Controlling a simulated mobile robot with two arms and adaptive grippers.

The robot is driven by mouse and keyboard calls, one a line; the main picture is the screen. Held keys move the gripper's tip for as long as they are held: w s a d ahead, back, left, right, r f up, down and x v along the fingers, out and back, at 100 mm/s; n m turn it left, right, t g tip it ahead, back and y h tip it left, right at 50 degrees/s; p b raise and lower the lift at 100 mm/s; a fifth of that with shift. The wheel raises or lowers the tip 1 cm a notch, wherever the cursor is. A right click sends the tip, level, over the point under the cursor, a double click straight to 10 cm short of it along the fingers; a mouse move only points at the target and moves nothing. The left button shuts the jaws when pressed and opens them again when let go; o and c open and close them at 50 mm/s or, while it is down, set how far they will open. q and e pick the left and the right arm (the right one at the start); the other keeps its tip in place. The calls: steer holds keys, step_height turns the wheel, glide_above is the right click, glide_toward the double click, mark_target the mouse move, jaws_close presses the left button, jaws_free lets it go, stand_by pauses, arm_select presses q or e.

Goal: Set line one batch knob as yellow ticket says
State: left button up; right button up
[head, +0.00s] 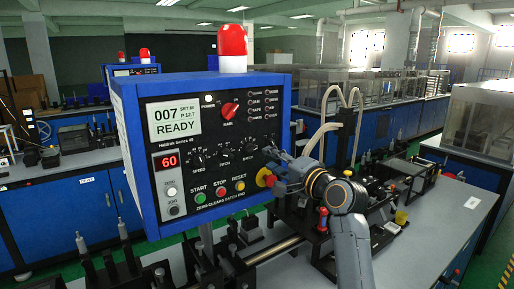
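The blue-framed control box (125,125) stands in front of me with a black panel. Three small black knobs sit in a row on it: the speed knob (197,159) at left, a middle one (223,155), and at right what looks like the batch knob (250,146). Their pointer settings are too small to read. My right gripper (273,156) is at the panel's right edge, just right of and slightly below the right knob. Whether its fingers are open or touch anything is unclear. My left gripper is out of view. No yellow ticket can be made out.
The display (174,117) reads 007 READY and the red readout (166,161) shows 60. A red main switch (229,109), start, stop and reset buttons, and a red-and-yellow emergency stop (265,177) crowd the panel. Tape machinery (375,190) stands right of the box.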

mark_target(254, 150)
steer(key=p+x, duration=0.2)
steer(key=x, duration=0.5)
steer(key=shift+w+a, duration=0.2)
steer(key=shift+w, duration=0.1)
jaws_close()
